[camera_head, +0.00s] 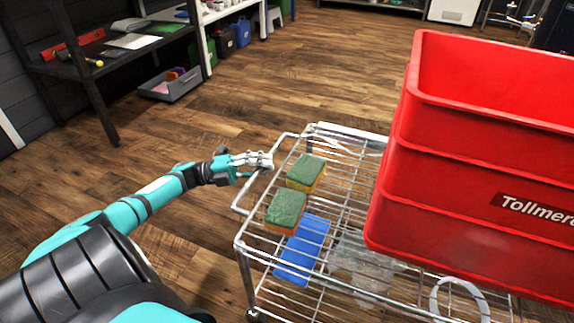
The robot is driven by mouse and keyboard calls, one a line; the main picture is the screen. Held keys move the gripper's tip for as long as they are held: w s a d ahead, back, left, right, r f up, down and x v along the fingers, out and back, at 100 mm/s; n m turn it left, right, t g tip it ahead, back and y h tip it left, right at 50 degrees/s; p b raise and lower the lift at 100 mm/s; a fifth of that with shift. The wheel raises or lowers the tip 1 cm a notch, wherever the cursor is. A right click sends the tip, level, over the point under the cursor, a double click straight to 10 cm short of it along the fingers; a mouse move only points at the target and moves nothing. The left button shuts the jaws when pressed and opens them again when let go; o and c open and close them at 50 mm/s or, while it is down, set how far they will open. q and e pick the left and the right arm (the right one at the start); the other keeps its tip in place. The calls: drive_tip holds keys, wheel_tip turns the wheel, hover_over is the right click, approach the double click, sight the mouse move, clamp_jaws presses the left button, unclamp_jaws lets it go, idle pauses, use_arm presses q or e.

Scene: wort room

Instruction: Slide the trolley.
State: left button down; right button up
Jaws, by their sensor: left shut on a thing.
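The trolley (262,247) is a chrome wire-shelf cart in the lower right of the head view. A push handle (238,208) sticks out at its left end. My left gripper (262,161) is at the upper part of this handle and is shut on it. A large red crate (470,190) stands on the trolley's right part and hides much of the shelf. Two green-and-yellow sponges (305,170) and a blue flat item (303,250) lie on the wire shelf. My right gripper is not in view.
A dark shelf unit (90,75) with tools stands at the upper left. A grey bin (170,85) sits on the floor beside it. Jugs (243,32) stand farther back. The wooden floor (270,95) behind and left of the trolley is clear.

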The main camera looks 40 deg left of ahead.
use_arm(q)
drive_tip(key=shift+s+a+f+b, duration=0.1)
drive_tip(key=shift+s+a+b, duration=0.25)
drive_tip(key=shift+a, duration=0.65)
drive_tip(key=shift+s+a+f+b, duration=0.15)
drive_tip(key=shift+s+a, duration=0.25)
drive_tip(key=shift+a, duration=0.6)
drive_tip(key=c, duration=1.4)
unclamp_jaws()
drive_tip(key=shift+o, duration=0.6)
drive_tip(key=shift+a+r, duration=0.1)
drive_tip(key=shift+r, duration=0.05)
drive_tip(key=v, duration=1.2)
